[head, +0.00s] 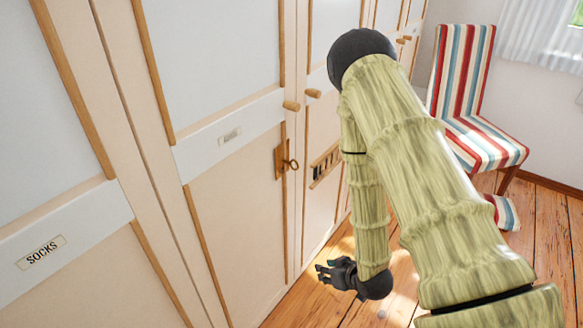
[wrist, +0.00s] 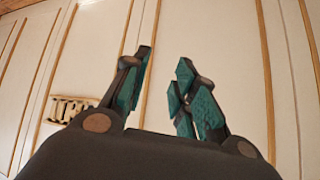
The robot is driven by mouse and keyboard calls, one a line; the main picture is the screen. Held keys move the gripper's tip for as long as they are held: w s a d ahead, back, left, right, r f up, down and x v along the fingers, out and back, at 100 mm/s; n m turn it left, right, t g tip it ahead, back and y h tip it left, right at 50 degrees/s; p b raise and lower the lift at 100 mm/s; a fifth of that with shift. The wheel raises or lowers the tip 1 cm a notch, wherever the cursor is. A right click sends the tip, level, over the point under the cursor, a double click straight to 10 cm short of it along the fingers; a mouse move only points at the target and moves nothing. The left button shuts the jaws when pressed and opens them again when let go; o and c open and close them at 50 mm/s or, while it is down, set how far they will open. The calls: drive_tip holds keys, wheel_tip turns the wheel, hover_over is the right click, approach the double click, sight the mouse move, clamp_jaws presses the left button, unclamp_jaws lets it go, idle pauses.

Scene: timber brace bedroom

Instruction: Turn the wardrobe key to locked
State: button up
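The key (head: 291,164) has a round bow and sits in a wooden lock plate (head: 279,158) on the cream wardrobe door (head: 232,200), below a wooden knob (head: 291,105). The bow is small, so its exact angle is hard to tell. My gripper (head: 320,272) is low in front of the wardrobe, below and to the right of the key, and apart from it. In the wrist view my gripper (wrist: 163,62) has its teal-padded fingers spread, with nothing between them. The key does not show in the wrist view.
A wooden slotted panel (head: 325,166) is on the door right of the key; a similar slotted piece (wrist: 70,108) shows at left in the wrist view. A striped chair (head: 470,95) stands at the right. A striped item (head: 502,212) is low beside it. Wooden floor (head: 545,235) is open at right.

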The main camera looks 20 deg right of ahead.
drive_tip(key=w+d+r+n+t+y+b, duration=0.1)
drive_tip(key=w+r+n+t+y, duration=0.2)
drive_tip(key=w+r, duration=0.7)
drive_tip(key=n+t+y+b, duration=0.1)
drive_tip(key=n+t+y, duration=0.2)
drive_tip(key=y, duration=0.3)
approach(294, 164)
drive_tip(key=shift+h, duration=0.3)
drive_tip(key=p+x, duration=0.1)
drive_tip(key=x, duration=0.9)
drive_tip(key=shift+w, duration=0.15)
drive_tip(key=shift+c, duration=0.4)
clamp_jaws()
